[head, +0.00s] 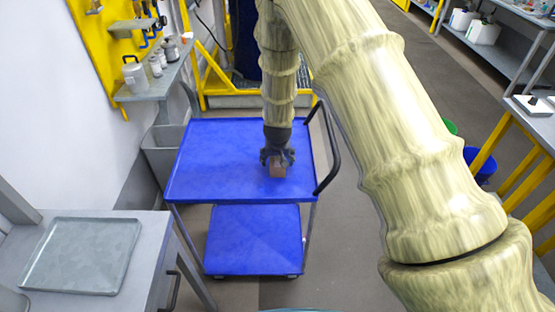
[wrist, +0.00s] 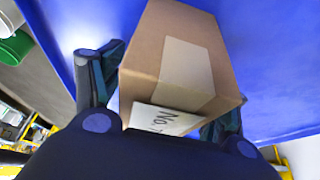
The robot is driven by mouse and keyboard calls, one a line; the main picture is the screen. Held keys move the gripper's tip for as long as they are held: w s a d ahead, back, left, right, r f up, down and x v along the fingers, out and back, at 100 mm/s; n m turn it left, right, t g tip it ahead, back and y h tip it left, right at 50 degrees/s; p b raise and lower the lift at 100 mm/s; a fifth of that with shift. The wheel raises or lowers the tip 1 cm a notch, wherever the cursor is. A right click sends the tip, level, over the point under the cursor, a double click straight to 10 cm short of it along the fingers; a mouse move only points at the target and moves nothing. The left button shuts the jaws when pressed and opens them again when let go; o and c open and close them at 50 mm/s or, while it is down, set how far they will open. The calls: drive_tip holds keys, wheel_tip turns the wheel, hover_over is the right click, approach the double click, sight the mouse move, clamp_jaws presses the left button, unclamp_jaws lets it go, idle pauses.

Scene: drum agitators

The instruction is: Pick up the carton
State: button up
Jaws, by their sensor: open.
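The carton (head: 277,169) is a small brown box on the blue top shelf of the cart (head: 215,150). In the wrist view the carton (wrist: 215,50) is large, with a pale tape strip and a white label reading "No.". My gripper (head: 277,156) points down at the carton from above. In the wrist view my gripper (wrist: 160,85) is open, with one finger to the left of the carton and the other partly hidden behind its right side. I cannot tell whether the fingers touch it.
The cart has a black handle (head: 329,150) on its right and an empty lower shelf (head: 253,240). A grey tray (head: 82,255) lies on the table at the left. The rest of the cart top is clear.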

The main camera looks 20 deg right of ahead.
drive_tip(key=shift+c, duration=0.2)
drive_tip(key=c, duration=1.1)
drive_tip(key=shift+r, duration=0.15)
